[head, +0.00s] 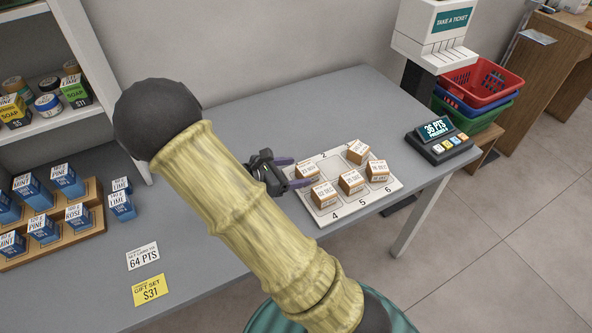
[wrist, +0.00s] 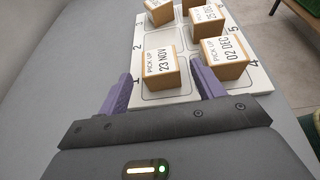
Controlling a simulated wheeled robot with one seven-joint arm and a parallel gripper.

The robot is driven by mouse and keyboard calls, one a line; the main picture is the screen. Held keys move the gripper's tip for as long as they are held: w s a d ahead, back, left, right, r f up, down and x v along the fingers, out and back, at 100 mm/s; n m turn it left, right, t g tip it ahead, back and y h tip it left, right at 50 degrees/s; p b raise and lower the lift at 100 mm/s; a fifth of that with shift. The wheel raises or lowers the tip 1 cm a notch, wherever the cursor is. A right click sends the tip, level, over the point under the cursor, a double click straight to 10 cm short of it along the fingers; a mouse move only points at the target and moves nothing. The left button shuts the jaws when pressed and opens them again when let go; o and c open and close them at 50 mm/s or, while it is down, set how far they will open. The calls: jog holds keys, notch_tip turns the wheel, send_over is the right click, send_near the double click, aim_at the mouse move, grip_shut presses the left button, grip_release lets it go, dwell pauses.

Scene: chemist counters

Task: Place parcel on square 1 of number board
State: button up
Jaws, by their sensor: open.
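A small orange-brown parcel with a white "23 NOV" top (wrist: 163,72) stands upright on square 1 of the white number board (wrist: 262,82). The same parcel shows in the head view (head: 307,173). My gripper (head: 293,172) is open at the board's left end, its purple fingers on either side of the parcel. In the wrist view (wrist: 160,84) there is a gap at the left finger; the right finger is close, and I cannot tell whether it touches. The "02 DEC" parcel (wrist: 226,58) stands on square 4. Square 2 looks empty.
Other parcels stand on square 5 (head: 351,183), square 6 (head: 377,171) and at the back right (head: 357,152). A points display (head: 441,142) is to the right. Blue boxes (head: 66,180) stand at the left. The grey counter (head: 240,120) behind my gripper is clear.

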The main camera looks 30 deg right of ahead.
jog(key=v, duration=1)
jog(key=shift+a+p, duration=0.2)
jog(key=shift+p, duration=0.2)
jog(key=shift+s, duration=0.1)
